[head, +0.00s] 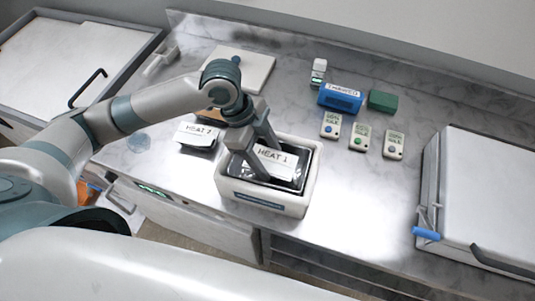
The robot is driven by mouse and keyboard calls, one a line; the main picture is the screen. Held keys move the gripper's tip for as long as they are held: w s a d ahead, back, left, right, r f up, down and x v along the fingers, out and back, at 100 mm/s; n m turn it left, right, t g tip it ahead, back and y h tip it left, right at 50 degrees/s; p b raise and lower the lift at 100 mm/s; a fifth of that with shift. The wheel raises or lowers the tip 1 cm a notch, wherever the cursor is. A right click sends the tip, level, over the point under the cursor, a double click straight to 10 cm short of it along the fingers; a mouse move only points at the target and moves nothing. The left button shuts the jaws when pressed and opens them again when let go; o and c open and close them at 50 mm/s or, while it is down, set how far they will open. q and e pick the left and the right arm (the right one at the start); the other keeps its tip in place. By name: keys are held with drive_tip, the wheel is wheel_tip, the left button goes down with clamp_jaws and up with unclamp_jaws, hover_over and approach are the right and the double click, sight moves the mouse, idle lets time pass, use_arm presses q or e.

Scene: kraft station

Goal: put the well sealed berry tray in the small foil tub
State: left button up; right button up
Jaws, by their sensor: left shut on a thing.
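My left gripper (268,162) reaches down over a white tub (262,203) with a dark label strip on its front. It is shut on a dark, shiny-topped tray with a white card marked HEAT 1 (284,161). This tray is within the tub's rim; I cannot tell whether it rests on the bottom. The fingers hide part of it. A similar piece with a card marked HEAT 2 (196,135) lies on the counter to the left. Berries and the quality of the seal cannot be made out. My right gripper is not in view.
A pale board (240,70) lies behind my left arm. A lidded unit (485,195) is at right. The counter right of the tub is clear.

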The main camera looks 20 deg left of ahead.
use_arm(q)
drive_tip(key=shift+f, duration=0.5)
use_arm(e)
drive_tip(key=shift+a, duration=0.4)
use_arm(q)
drive_tip(key=o, duration=0.9)
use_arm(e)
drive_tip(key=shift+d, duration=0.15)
use_arm(q)
drive_tip(key=shift+r, duration=0.45)
drive_tip(key=shift+a+r, duration=0.1)
drive_tip(key=shift+r, duration=0.2)
drive_tip(key=shift+b+v, duration=1.7)
drive_tip(key=shift+v, duration=4.15)
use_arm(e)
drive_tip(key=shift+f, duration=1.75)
